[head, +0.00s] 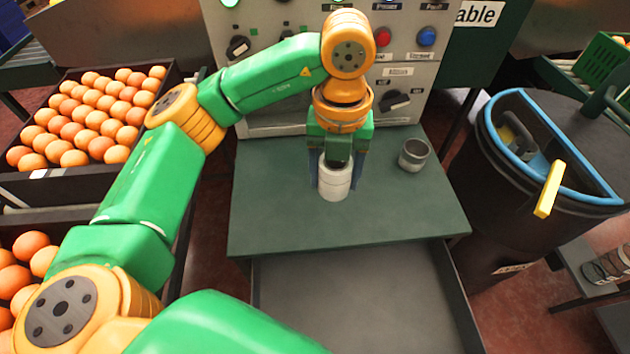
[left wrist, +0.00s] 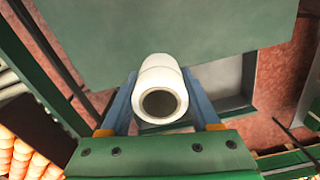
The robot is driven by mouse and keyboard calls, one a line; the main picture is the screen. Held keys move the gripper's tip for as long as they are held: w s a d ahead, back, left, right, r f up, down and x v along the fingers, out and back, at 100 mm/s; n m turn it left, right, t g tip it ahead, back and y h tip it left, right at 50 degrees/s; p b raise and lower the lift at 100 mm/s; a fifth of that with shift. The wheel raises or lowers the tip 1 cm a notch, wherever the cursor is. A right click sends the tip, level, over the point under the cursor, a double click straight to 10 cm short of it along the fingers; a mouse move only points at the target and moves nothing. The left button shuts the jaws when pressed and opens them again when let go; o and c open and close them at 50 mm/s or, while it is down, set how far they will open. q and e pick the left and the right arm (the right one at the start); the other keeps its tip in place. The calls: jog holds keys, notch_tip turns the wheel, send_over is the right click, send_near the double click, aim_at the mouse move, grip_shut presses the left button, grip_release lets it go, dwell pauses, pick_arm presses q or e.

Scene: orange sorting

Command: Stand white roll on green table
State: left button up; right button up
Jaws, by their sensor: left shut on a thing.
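The white roll (head: 335,181) is held between the blue fingers of my left gripper (head: 334,178), over the middle of the green table (head: 290,225). In the head view the roll looks upright. Whether its lower end touches the table I cannot tell. In the left wrist view the roll (left wrist: 160,72) sits between the two fingers (left wrist: 160,105), with its open, dark-centred end facing the camera. The green table (left wrist: 190,25) also shows there behind the roll. My right gripper is not in either view.
A grey metal cup (head: 413,155) stands right of the roll on the table. A control panel (head: 400,75) rises behind. An open grey drawer or tray (head: 350,300) lies below the table front. Orange crates (head: 60,185) are left, a black bin with blue rim (head: 490,115) right.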

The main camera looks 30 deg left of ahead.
pick_arm(q)
send_over(299, 195)
jog(key=d, duration=0.1)
jog(key=f, duration=0.3)
jog(key=f+b, duration=0.1)
jog(key=f, duration=0.2)
jog(key=shift+s+f, duration=0.2)
jog(key=shift+f, duration=0.05)
jog(key=f, duration=0.2)
jog(key=a+f, duration=0.1)
jog(key=f, duration=0.1)
jog(key=shift+w, duration=0.15)
jog(key=shift+f, duration=0.2)
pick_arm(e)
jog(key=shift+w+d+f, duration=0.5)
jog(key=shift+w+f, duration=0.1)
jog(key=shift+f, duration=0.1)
pick_arm(q)
jog(key=shift+f, duration=0.1)
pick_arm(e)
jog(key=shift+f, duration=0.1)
pick_arm(q)
jog(key=o, duration=1.3)
jog(key=shift+o, duration=0.2)
